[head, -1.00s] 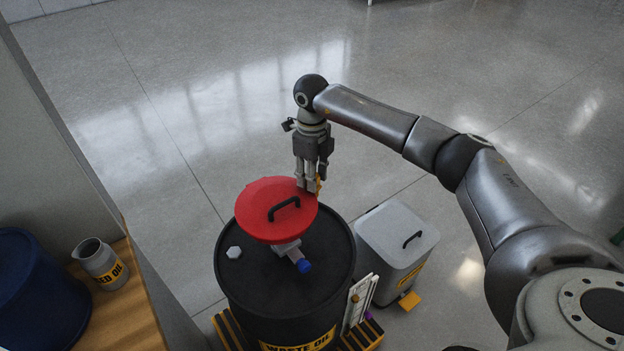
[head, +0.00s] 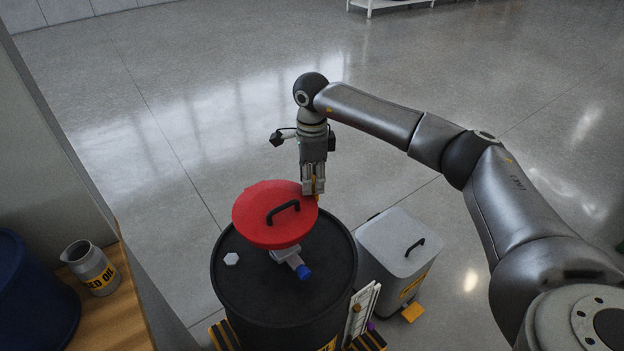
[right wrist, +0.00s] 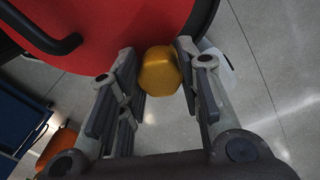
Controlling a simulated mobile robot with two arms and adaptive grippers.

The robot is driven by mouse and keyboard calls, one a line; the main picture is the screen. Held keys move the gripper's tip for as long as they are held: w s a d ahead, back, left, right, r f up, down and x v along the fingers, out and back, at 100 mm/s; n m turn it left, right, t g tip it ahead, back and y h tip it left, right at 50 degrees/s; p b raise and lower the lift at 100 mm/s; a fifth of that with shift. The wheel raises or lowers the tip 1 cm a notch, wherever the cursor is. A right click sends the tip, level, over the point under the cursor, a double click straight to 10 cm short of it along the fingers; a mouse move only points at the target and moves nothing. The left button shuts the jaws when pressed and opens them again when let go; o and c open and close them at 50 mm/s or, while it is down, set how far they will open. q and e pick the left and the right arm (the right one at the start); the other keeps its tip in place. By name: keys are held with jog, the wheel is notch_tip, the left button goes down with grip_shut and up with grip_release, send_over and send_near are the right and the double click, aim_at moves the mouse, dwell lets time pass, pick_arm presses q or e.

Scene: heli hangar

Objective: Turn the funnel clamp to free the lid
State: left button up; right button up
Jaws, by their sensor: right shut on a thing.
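The red round lid (head: 262,208) with a black handle (head: 283,211) sits on the funnel on top of the black waste oil drum (head: 235,290). The yellow funnel clamp (right wrist: 159,71) is at the lid's far right edge, mostly hidden by the fingers in the head view. My right gripper (head: 313,190) points down over that edge. In the right wrist view its pads are on both sides of the yellow clamp, shut on it. A blue-tipped valve (head: 303,272) sticks out below the lid. My left gripper is not in view.
A grey bin (head: 385,247) with a handled lid stands right of the drum. A hexagonal cap (head: 231,259) is on the drum top. A grey jug (head: 90,265) stands on a wooden bench at left. Beyond the drum the floor is clear.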

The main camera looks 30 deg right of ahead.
jog(key=shift+r, duration=0.1)
dwell(0.4)
jog(key=o, duration=1)
jog(key=shift+o, duration=0.2)
notch_tip(320, 180, up, 12)
